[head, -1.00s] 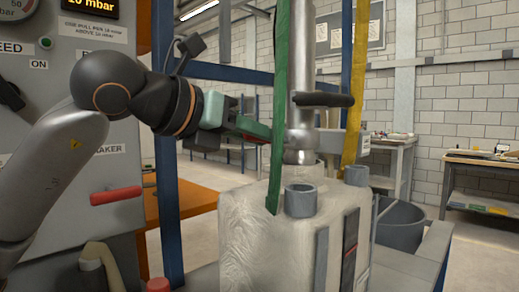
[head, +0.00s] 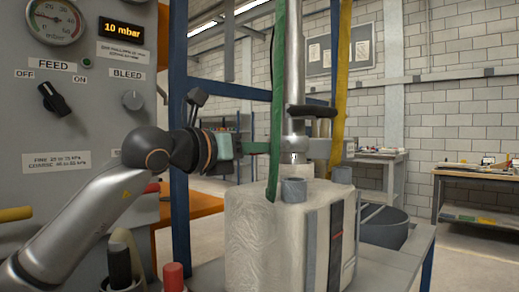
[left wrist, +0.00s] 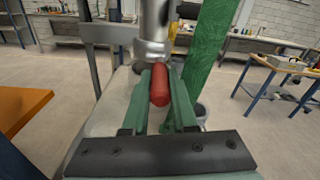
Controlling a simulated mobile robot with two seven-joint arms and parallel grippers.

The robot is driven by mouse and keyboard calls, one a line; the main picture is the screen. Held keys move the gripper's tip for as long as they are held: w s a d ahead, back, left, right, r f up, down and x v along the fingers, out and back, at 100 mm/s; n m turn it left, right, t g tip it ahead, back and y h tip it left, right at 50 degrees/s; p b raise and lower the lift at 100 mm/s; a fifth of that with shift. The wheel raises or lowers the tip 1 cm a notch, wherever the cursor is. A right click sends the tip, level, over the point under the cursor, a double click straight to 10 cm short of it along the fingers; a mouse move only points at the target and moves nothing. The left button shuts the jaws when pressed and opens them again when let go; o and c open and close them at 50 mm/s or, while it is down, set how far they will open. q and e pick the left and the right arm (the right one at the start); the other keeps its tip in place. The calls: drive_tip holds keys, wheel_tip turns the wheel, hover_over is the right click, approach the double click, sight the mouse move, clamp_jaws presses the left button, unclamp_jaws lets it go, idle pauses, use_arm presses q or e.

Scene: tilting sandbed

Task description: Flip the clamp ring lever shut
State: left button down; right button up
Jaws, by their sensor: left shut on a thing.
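My left gripper (head: 262,147) reaches in from the left to the metal pipe (head: 293,130), partly behind a green strap (head: 279,60). In the left wrist view, its green fingers (left wrist: 163,98) are shut on the red lever (left wrist: 159,86), whose rounded end points toward the camera. The lever's far end lies close to the pipe's wide collar (left wrist: 152,48). In the head view the lever is hidden, and the clamp ring cannot be made out clearly. The pipe stands upright on a pale, wrapped block (head: 265,235). My right gripper is not in view.
A black handle (head: 312,111) sticks out of the pipe above my gripper. A yellow strap (head: 341,75) hangs to the right. A grey control panel (head: 75,130) with gauge and knobs stands left. A blue post (head: 179,220) stands behind my left arm.

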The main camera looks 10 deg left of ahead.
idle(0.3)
use_arm(q)
drive_tip(key=c, duration=0.7)
unclamp_jaws()
drive_tip(key=v, duration=1.2)
drive_tip(key=shift+s+a, duration=0.15)
drive_tip(key=shift+a, duration=0.05)
drive_tip(key=shift+f, duration=0.1)
